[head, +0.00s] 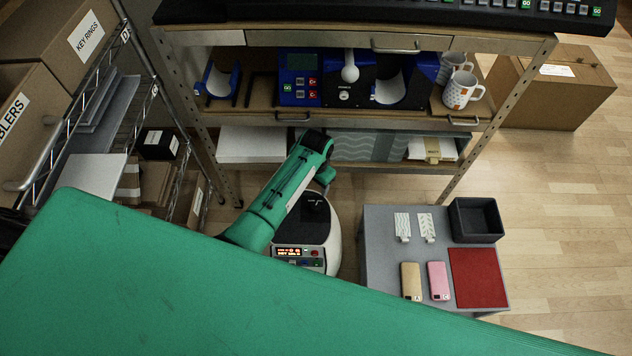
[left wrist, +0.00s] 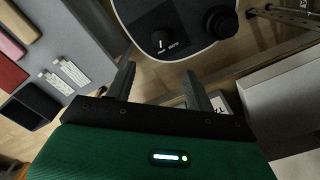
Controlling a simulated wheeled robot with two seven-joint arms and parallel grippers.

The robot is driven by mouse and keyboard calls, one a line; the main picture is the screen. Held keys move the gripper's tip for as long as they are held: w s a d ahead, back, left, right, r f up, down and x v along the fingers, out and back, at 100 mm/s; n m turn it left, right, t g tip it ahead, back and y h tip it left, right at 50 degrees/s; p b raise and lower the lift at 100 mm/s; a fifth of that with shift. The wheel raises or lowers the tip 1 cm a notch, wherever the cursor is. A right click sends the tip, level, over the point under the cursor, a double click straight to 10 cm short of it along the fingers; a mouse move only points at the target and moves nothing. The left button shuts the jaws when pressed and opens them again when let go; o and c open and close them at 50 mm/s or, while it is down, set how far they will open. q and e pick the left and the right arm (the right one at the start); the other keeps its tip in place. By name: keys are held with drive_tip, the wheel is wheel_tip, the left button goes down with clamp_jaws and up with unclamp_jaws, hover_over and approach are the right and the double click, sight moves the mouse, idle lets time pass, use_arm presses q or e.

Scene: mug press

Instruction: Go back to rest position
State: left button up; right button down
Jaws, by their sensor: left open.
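My left arm (head: 285,205) reaches up from the lower left in the head view, in front of the shelf unit. Its fingertips cannot be made out there. In the left wrist view my left gripper (left wrist: 160,88) has its two dark fingers spread apart with nothing between them. The mug press (head: 352,85) stands on the shelf beyond the arm, with a white knob on its handle. Two patterned white mugs, a front one (head: 461,94) and a back one (head: 453,66), stand to its right. My right gripper is not in view.
A grey table (head: 380,275) at right holds a dark bin (head: 476,219), a red mat (head: 480,277), a tan phone case (head: 411,281), a pink one (head: 438,281) and two white patterned pieces (head: 403,226). A wire rack with boxes stands at left. Wooden floor (head: 560,210) is clear at right.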

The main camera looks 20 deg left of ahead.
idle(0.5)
use_arm(q)
drive_tip(key=s+a+r+n+t, duration=0.1)
drive_tip(key=s+a+r, duration=0.1)
drive_tip(key=s+r, duration=0.6)
drive_tip(key=s+a+r+n+t, duration=0.15)
drive_tip(key=s+r, duration=0.25)
drive_tip(key=s, duration=0.8)
drive_tip(key=s+a+r+t, duration=0.1)
drive_tip(key=s+a+r, duration=0.2)
drive_tip(key=s+r, duration=0.45)
wheel_tip(320, 180, down, 30)
drive_tip(key=s+r+g+p, duration=0.1)
drive_tip(key=s+p, duration=0.2)
drive_tip(key=s+a+f+g+p, duration=0.1)
drive_tip(key=s+a+f+p, duration=0.1)
drive_tip(key=s+f, duration=1.6)
drive_tip(key=shift+s+a+f, duration=0.15)
drive_tip(key=shift+s+a, duration=0.35)
drive_tip(key=shift+a, duration=0.05)
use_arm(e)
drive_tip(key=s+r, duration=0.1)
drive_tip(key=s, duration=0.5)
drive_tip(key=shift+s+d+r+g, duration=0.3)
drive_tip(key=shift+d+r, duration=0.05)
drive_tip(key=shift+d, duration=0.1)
